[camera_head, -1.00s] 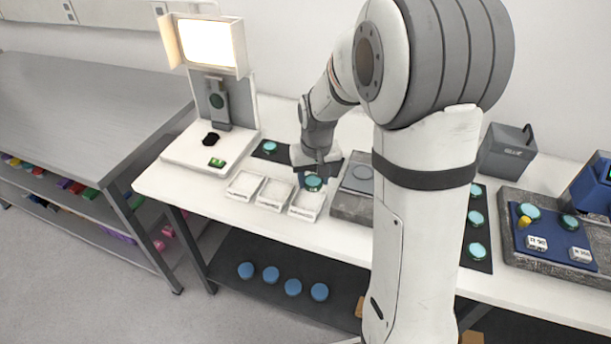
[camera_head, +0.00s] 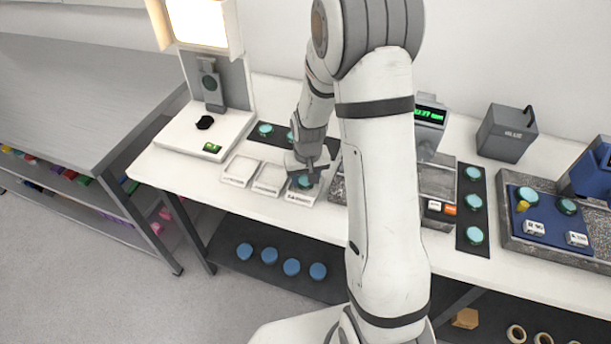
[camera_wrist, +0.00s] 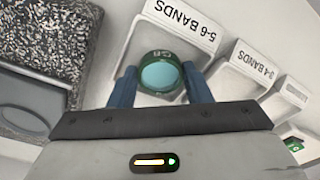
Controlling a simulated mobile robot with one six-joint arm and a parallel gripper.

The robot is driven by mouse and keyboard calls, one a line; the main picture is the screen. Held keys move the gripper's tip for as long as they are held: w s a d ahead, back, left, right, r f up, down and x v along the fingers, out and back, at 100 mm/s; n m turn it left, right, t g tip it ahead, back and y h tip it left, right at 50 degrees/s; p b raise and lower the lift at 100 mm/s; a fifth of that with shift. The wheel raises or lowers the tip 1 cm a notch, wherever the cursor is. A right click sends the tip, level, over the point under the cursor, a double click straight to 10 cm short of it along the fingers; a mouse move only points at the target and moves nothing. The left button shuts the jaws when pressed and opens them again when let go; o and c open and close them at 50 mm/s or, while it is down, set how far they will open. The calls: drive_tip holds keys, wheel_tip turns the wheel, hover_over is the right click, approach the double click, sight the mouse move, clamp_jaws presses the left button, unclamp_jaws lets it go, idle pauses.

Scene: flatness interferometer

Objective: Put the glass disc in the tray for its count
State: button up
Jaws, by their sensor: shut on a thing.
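My gripper (camera_head: 306,172) is shut on the glass disc (camera_head: 304,182), a teal disc with a dark green rim. In the wrist view the disc (camera_wrist: 161,74) sits between my two blue fingers (camera_wrist: 160,88), its rim marked "G6" or similar. The disc is over or inside the white tray labelled "5-6 BANDS" (camera_wrist: 124,62), which is the rightmost of three in the head view (camera_head: 303,198). I cannot tell whether it touches the tray floor. The "3-4 BANDS" tray (camera_wrist: 236,82) is beside it, and the third tray (camera_head: 240,171) is farther left.
A grey granite block (camera_wrist: 48,40) stands close beside the held disc's tray. Left of the trays is a white lamp stand (camera_head: 190,140). Dark mats (camera_head: 474,205) with other teal discs lie behind and to the right. A green-lit display (camera_head: 430,115) stands behind my arm.

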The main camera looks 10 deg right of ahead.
drive_tip(key=shift+s+r, duration=0.1)
drive_tip(key=o, duration=0.5)
drive_tip(key=shift+f, duration=0.25)
drive_tip(key=shift+o, duration=1)
drive_tip(key=shift+r, duration=0.1)
